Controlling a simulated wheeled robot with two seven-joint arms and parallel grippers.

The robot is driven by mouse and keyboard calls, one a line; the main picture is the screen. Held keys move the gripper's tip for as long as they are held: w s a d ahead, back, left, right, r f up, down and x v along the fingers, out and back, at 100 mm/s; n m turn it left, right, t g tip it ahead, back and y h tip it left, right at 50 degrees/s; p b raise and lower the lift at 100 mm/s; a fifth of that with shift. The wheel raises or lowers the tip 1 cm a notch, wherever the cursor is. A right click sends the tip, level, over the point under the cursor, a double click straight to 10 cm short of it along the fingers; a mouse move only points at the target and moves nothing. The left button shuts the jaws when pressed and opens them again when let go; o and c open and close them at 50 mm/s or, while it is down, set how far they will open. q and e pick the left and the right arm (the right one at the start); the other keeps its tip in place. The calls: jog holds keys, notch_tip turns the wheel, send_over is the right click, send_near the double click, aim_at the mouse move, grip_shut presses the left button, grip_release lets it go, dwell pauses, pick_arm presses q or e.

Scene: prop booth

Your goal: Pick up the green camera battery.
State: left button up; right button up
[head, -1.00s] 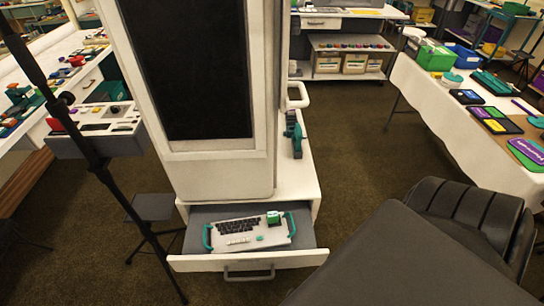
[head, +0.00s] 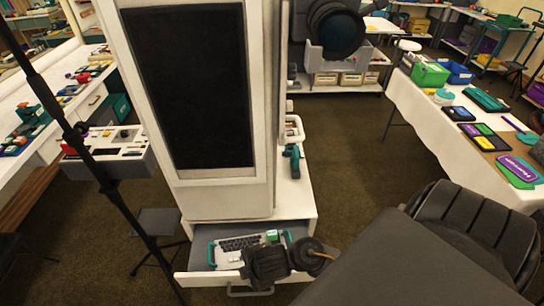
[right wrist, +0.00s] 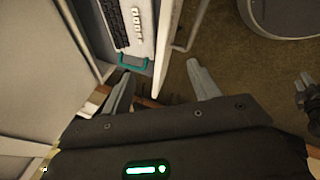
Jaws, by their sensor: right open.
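The open drawer (head: 205,280) holds a grey tray with a dark keypad (head: 240,243) and teal end handles. A small green block (head: 272,236), which looks like the green camera battery, stands at the tray's right part, partly hidden by my right gripper. My right gripper (head: 268,268) is a dark shape over the drawer's front edge in the head view. In the right wrist view, its two fingers (right wrist: 161,72) are spread and empty, near the drawer front and a teal handle (right wrist: 133,63). The battery does not show there. My left gripper is not in view.
A tall white cabinet with a dark panel (head: 185,90) rises behind the drawer. A teal tool (head: 292,160) lies on the ledge to its right. A black stand pole (head: 80,130) is at left. A white table (head: 400,95) stands at right. Carpet between is clear.

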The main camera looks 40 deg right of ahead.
jog(key=w+d+n, duration=0.2)
jog(key=w+n, duration=0.1)
jog(key=n, duration=0.3)
jog(key=n+g+h, duration=0.1)
jog(key=n+h, duration=0.2)
jog(key=n, duration=0.6)
send_near(272, 233)
jog(key=b+x, duration=0.3)
jog(key=x, duration=0.1)
jog(key=shift+w+f, duration=0.1)
jog(key=shift+f, duration=0.05)
jog(key=shift+w+f+b, duration=0.25)
jog(key=shift+f+b, duration=0.05)
jog(key=shift+b, duration=0.2)
jog(key=shift+f, duration=0.15)
jog(key=b+x, duration=0.1)
jog(key=x, duration=0.1)
jog(key=b+x, duration=0.2)
jog(key=x, duration=0.1)
jog(key=shift+s+d, duration=0.1)
jog(key=shift+d, duration=0.15)
jog(key=c, duration=1.1)
